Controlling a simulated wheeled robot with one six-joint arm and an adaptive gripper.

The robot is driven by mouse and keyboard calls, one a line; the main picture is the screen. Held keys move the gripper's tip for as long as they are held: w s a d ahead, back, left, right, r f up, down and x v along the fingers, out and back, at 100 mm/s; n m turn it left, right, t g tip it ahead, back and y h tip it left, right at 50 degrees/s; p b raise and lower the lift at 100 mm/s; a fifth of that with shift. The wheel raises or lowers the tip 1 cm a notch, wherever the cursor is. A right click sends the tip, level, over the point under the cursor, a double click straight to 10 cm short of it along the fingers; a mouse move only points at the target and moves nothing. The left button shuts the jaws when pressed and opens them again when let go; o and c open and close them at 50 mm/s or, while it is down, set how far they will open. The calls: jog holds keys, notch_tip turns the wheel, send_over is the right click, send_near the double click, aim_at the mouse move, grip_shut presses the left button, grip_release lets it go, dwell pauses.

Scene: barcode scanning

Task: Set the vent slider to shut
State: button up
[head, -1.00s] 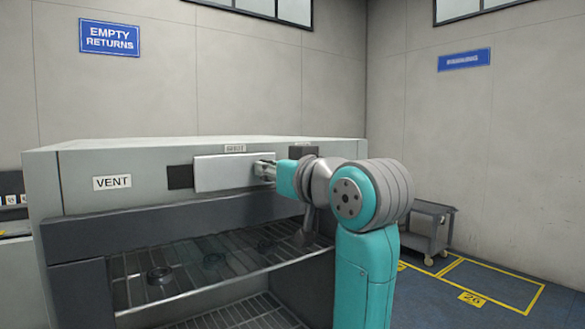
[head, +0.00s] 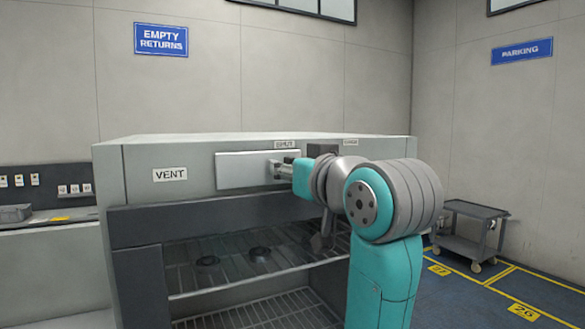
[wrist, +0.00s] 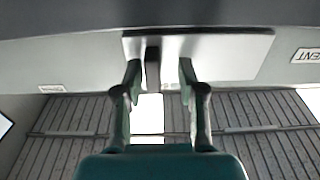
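The vent slider (head: 243,170) is a pale flat plate on the front of the grey cabinet, right of the VENT label (head: 170,174). A label reading SHUT (head: 284,144) sits above its right part. My gripper (head: 277,168) is at the plate's right end. In the wrist view my gripper (wrist: 160,72) has its fingers apart, one each side of the slider's dark upright handle (wrist: 153,68). The handle is nearer the left finger; I cannot tell whether they touch.
The cabinet's wire shelf (head: 240,252) with dark round items lies below the slider. A grey cart (head: 470,235) stands at the right on the marked floor. A bench with switches (head: 45,205) is at the left.

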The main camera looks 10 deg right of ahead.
jog(key=v, duration=1.2)
